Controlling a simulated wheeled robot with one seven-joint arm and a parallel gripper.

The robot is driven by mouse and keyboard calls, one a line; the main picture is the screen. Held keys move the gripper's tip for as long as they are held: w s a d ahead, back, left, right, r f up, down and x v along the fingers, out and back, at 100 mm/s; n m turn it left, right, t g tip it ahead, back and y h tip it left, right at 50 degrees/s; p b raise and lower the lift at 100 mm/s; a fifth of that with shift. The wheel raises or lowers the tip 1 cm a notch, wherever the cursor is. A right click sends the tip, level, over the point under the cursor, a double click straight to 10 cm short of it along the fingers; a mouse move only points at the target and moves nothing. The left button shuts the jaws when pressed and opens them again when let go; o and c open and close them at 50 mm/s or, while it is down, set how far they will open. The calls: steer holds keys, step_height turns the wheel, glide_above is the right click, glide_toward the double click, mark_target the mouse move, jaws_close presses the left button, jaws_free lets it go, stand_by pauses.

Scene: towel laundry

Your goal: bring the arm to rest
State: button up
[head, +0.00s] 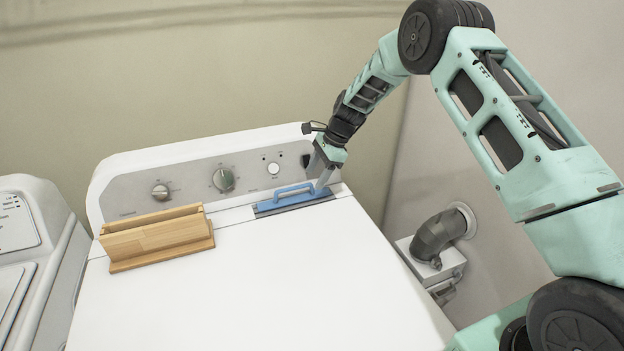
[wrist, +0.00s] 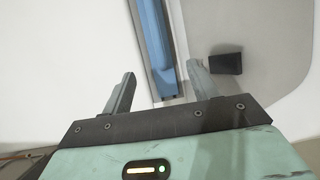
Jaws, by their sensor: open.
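My gripper (head: 322,176) is at the end of my arm, low over the back right of the white dryer top (head: 270,285), beside its control panel. Its jaws are open, and the two fingers (wrist: 160,92) stand apart in the wrist view. A blue brush-like tool with a handle (head: 294,194) lies on the dryer top right at the gripper. In the wrist view the blue tool (wrist: 152,45) runs away from between the fingers. I cannot tell whether a finger touches it.
A wooden holder (head: 158,238) stands on the dryer top at the left. The control panel (head: 200,178) with knobs rises behind. Another white machine (head: 30,250) is at far left. A grey pipe elbow (head: 437,235) juts from the wall at right. The dryer's front top is clear.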

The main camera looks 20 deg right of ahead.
steer(key=shift+d+r, duration=0.1)
steer(key=shift+r, duration=0.55)
steer(key=s+a+r+n+g+b, duration=0.1)
steer(key=s+a+r+n, duration=0.3)
steer(key=s+a, duration=0.3)
steer(key=s+a+r+n+h, duration=0.1)
steer(key=s+a+r+n, duration=0.35)
steer(key=s, duration=0.35)
steer(key=s+a+r+n+g+b, duration=0.1)
steer(key=s+a+r+n, duration=0.35)
steer(key=s, duration=0.35)
steer(key=s+d+n+t+h+b, duration=0.1)
steer(key=s+d+n+h, duration=0.1)
steer(key=s+n, duration=1)
steer(key=shift+s+d+f+n+h, duration=0.2)
steer(key=shift+s+d+n+h, duration=0.25)
steer(key=shift+s, duration=5)
steer(key=shift+a, duration=0.15)
